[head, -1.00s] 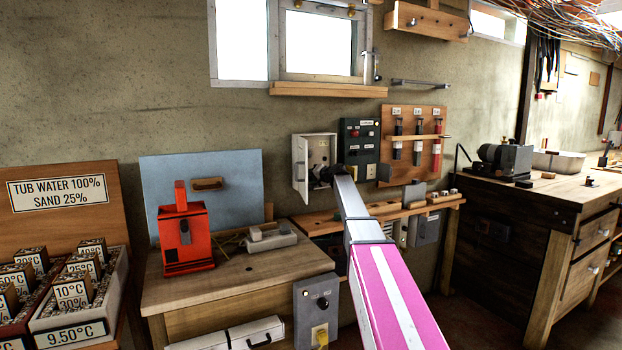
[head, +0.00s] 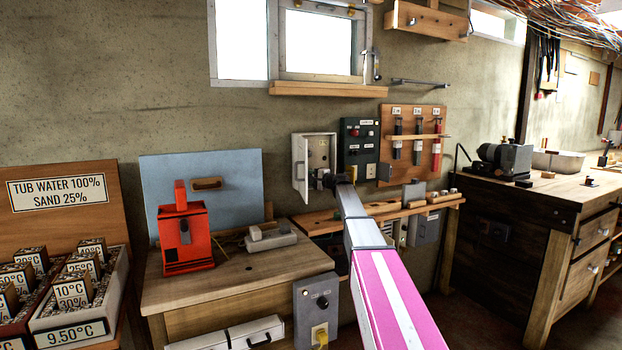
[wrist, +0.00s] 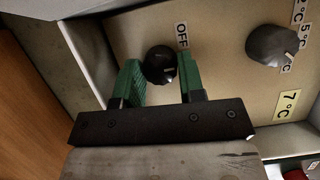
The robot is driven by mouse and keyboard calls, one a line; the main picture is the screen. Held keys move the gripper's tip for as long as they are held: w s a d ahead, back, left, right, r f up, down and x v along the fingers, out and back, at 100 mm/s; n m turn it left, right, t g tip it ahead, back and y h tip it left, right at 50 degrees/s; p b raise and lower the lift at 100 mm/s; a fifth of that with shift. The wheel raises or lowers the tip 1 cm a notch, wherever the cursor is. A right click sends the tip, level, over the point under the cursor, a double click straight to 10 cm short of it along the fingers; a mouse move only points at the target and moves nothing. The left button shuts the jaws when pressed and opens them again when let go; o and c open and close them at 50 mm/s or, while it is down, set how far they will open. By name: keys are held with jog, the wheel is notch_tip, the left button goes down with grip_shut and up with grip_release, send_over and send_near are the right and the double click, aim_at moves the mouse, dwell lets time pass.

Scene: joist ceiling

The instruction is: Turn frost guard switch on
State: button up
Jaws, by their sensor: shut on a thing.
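A pale wall box (head: 318,152) with its door open to the left stands on the wall in the head view. Its panel (wrist: 215,40) fills the wrist view. A black round knob (wrist: 158,60) with a small light mark sits beside an "OFF" label (wrist: 182,36). My gripper (wrist: 159,68) has one green finger on each side of this knob and is shut on it. In the head view my gripper (head: 329,181) is at the lower part of the open box, its fingers too small to make out.
A second, grey-black knob (wrist: 272,45) with temperature labels is on the same panel, right of my gripper. The open door (head: 300,170) stands close on the left. A dark switch box (head: 359,145) hangs right of it. A wooden shelf (head: 385,212) runs below.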

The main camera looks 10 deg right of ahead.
jog(key=m+t, duration=0.1)
jog(key=m, duration=0.3)
jog(key=shift+f+m+t+y, duration=0.2)
jog(key=shift+m+t+y, duration=0.1)
jog(key=shift+m+t, duration=0.9)
jog(key=shift+m, duration=1.1)
jog(key=shift+m+h, duration=0.3)
jog(key=shift+h, duration=0.1)
jog(key=o, duration=0.9)
jog(key=shift+s, duration=0.1)
jog(key=shift+v, duration=5.35)
jog(key=shift+f, duration=0.25)
